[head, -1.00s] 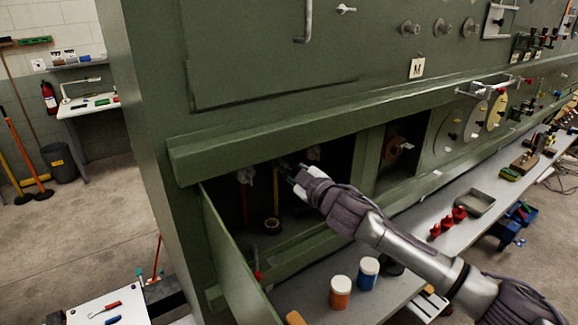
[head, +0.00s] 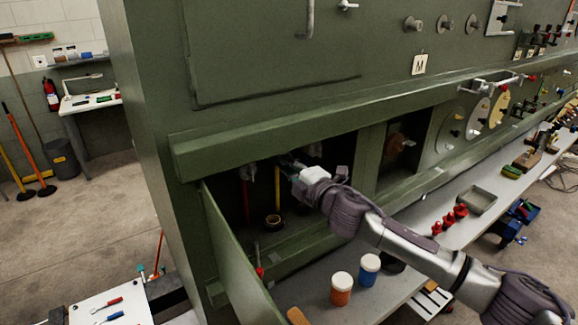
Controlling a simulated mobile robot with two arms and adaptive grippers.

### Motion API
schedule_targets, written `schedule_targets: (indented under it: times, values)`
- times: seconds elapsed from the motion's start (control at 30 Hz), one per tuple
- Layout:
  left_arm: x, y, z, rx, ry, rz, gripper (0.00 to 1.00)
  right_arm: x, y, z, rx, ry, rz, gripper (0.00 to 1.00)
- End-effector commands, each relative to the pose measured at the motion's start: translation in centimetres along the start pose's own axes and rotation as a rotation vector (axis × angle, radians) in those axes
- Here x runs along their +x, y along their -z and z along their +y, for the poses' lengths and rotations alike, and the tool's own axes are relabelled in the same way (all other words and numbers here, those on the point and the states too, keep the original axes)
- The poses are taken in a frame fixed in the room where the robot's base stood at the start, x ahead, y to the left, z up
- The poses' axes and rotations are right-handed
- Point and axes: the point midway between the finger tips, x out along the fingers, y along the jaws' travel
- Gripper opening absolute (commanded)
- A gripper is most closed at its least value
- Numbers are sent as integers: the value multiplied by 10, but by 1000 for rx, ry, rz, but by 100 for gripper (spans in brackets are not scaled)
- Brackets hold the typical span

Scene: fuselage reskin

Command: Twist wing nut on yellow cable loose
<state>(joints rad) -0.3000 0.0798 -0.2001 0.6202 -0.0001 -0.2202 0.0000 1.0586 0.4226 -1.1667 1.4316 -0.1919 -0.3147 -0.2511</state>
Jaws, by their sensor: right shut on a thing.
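The yellow cable (head: 277,184) hangs inside the open compartment of the green panel, with a red cable (head: 246,200) to its left. My right gripper (head: 284,163) reaches in from the right and is shut at the top of the yellow cable, on what appears to be its wing nut. The fingers and the compartment's shade hide the nut itself, so I cannot tell how far it is turned. A pale fitting (head: 248,173) shows above the red cable. My left gripper is not in view.
The compartment's green door (head: 235,255) hangs open at the left. A dark ring (head: 272,220) lies on the compartment floor. On the grey shelf below stand an orange jar (head: 341,290) and a blue jar (head: 368,273). The green ledge (head: 300,128) overhangs the opening.

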Motion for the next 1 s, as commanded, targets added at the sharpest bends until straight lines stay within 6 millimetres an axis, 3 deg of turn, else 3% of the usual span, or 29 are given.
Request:
schedule_targets:
  times: [0.67, 0.7, 0.8, 1.0]
  values:
    - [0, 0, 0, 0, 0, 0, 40, 0, 0, -2, -58, 2, 0, 0]
    - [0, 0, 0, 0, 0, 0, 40, 0, 0, -2, -57, 2, 0, 23]
    - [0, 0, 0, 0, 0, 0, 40, 0, 0, -2, -57, 2, 0, 40]
    - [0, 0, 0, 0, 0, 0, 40, 0, 0, -1, -57, 1, 0, 41]
